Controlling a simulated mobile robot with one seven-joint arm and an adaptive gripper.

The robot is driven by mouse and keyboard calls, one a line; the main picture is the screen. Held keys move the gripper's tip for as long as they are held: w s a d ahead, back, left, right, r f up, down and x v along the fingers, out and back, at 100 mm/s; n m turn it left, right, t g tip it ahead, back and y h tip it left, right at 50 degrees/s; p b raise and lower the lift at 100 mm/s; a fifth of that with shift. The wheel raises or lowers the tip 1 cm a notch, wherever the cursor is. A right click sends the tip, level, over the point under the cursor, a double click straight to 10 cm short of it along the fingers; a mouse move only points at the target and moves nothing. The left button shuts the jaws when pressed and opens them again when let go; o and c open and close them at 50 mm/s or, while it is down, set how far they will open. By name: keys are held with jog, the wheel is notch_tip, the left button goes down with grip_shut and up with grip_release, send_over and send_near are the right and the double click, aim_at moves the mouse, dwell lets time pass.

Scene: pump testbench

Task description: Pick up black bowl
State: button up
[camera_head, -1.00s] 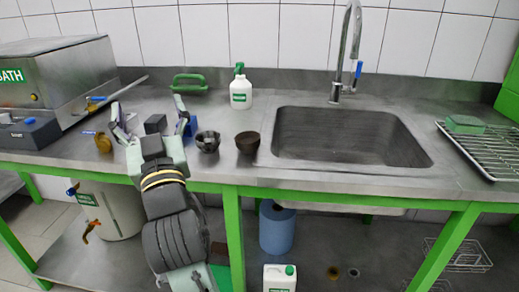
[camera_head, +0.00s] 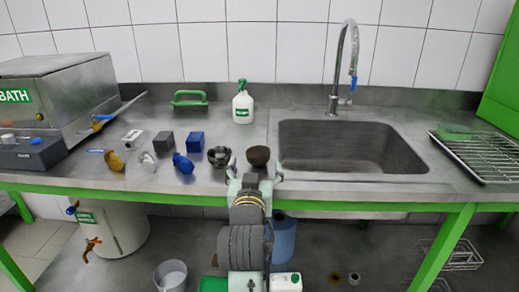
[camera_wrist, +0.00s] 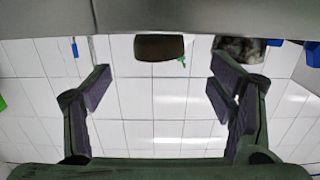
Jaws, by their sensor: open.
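A dark, brownish-black bowl (camera_head: 258,156) stands upright on the steel counter just left of the sink. It also shows at the top middle of the wrist view (camera_wrist: 160,47). A second dark bowl-like vessel (camera_head: 219,157), mottled grey and black, stands just to its left and also shows in the wrist view (camera_wrist: 240,50). My gripper (camera_head: 255,171) is open and empty at the counter's front edge, in front of the brownish bowl. In the wrist view its fingers (camera_wrist: 160,72) are spread wide, with that bowl lying between their directions and apart from them.
Several small parts, including a blue block (camera_head: 195,141) and a grey block (camera_head: 163,142), lie left of the bowls. A spray bottle (camera_head: 243,107) stands behind. The sink (camera_head: 350,147) is close on the right. A steel bath (camera_head: 65,90) stands far left.

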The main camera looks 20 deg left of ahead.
aim_at(259, 148)
jog(key=x, duration=0.3)
jog(key=shift+f, duration=0.1)
jog(key=shift+p+x, duration=0.75)
jog(key=shift+x, duration=1.95)
jog(key=shift+f, duration=0.15)
jog(key=shift+c, duration=0.2)
jog(key=c, duration=1.2)
jog(key=shift+d+p, duration=0.1)
jog(key=shift+p, duration=0.2)
jog(key=shift+c, duration=0.2)
